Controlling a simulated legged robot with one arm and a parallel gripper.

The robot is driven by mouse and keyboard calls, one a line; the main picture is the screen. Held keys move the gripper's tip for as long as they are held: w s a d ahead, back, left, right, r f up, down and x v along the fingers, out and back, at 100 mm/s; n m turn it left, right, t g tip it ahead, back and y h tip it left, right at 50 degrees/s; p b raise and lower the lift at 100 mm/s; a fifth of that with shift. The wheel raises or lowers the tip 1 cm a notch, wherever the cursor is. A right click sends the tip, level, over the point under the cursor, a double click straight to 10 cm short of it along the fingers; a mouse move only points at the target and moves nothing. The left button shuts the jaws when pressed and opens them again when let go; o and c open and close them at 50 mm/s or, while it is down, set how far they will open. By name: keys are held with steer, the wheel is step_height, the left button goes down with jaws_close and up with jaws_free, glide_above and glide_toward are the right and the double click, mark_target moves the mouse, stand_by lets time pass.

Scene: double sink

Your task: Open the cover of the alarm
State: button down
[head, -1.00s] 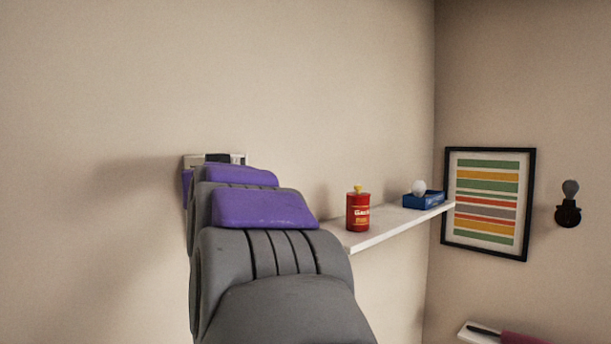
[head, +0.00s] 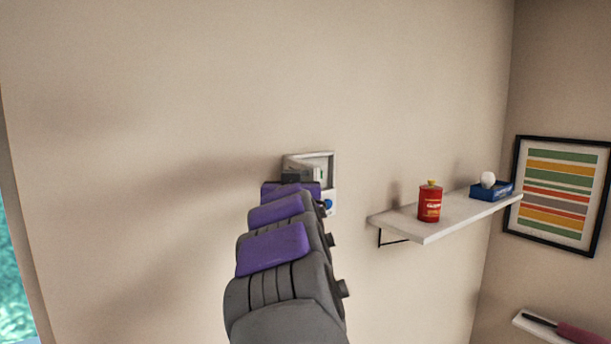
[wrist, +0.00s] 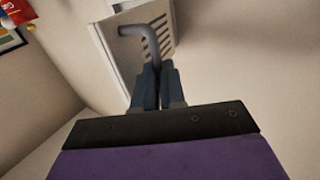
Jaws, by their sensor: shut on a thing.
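The alarm is a white box (head: 329,163) on the wall, with a pale recessed face and a blue round button (head: 328,204) low on its front. In the wrist view the box shows a pale panel with dark slots (wrist: 162,35) and a grey bent handle (wrist: 136,30). My gripper (wrist: 158,68) is shut on the lower end of this handle. In the head view my gripper (head: 298,177) is in front of the left part of the alarm and hides it. How far the cover stands open I cannot tell.
A white shelf (head: 400,222) to the right holds a red can (head: 430,203) and a blue tissue box (head: 490,191). A framed striped picture (head: 562,195) hangs on the right wall. A lower shelf (head: 530,322) is at bottom right. The wall left of the alarm is bare.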

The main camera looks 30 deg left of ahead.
steer(key=shift+s+a+r+p, duration=0.2)
steer(key=shift+r+p, duration=0.1)
steer(key=shift+r, duration=0.2)
steer(key=shift+d, duration=0.15)
steer(key=c, duration=1.5)
jaws_free()
steer(key=shift+w, duration=0.2)
steer(key=shift+o, duration=1.4)
steer(key=shift+w+a+f, duration=0.25)
steer(key=shift+a, duration=0.05)
steer(key=shift+f, duration=0.2)
